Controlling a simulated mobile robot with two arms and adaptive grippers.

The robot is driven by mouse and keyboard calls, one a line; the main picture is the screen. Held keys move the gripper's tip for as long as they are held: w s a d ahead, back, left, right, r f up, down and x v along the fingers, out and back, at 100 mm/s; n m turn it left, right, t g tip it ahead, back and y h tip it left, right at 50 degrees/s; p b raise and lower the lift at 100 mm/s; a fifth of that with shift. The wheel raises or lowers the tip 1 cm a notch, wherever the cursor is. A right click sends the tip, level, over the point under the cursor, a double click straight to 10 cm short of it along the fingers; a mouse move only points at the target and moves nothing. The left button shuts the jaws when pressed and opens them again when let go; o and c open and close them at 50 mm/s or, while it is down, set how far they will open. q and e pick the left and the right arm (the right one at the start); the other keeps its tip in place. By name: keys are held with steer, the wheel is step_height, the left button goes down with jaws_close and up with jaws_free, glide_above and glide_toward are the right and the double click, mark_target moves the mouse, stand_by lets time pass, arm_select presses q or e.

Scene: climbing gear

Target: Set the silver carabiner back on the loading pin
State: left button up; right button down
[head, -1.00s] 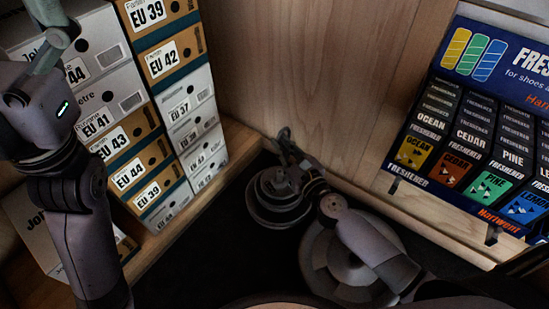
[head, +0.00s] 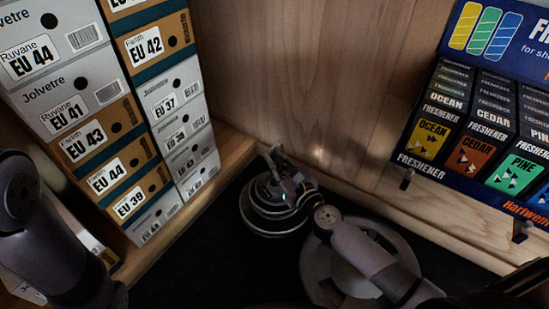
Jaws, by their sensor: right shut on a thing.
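My right gripper (head: 277,157) is over a round stack of dark metal discs (head: 262,229) in the middle of the head view. It is shut on a small grey metal thing, which I take to be the silver carabiner; its outline is too dim and small to make out. The loading pin cannot be told apart from the discs and the gripper in front of them. Whether the carabiner touches the pin cannot be seen. My left arm stands at the lower left, and its gripper is out of view.
Stacked shoe boxes (head: 183,128) stand on a wooden ledge at the left. A freshener display (head: 455,110) stands on a ledge at the right. A wooden wall (head: 300,70) closes the back. A larger grey disc (head: 325,275) lies under my right forearm. Dark floor is free in front of the discs.

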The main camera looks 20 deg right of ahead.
stand_by(0.4)
stand_by(0.9)
steer(key=shift+f+b, duration=0.6)
steer(key=shift+f, duration=0.2)
steer(key=c, duration=2)
jaws_free()
steer(key=shift+o, duration=0.2)
steer(key=shift+s, duration=0.1)
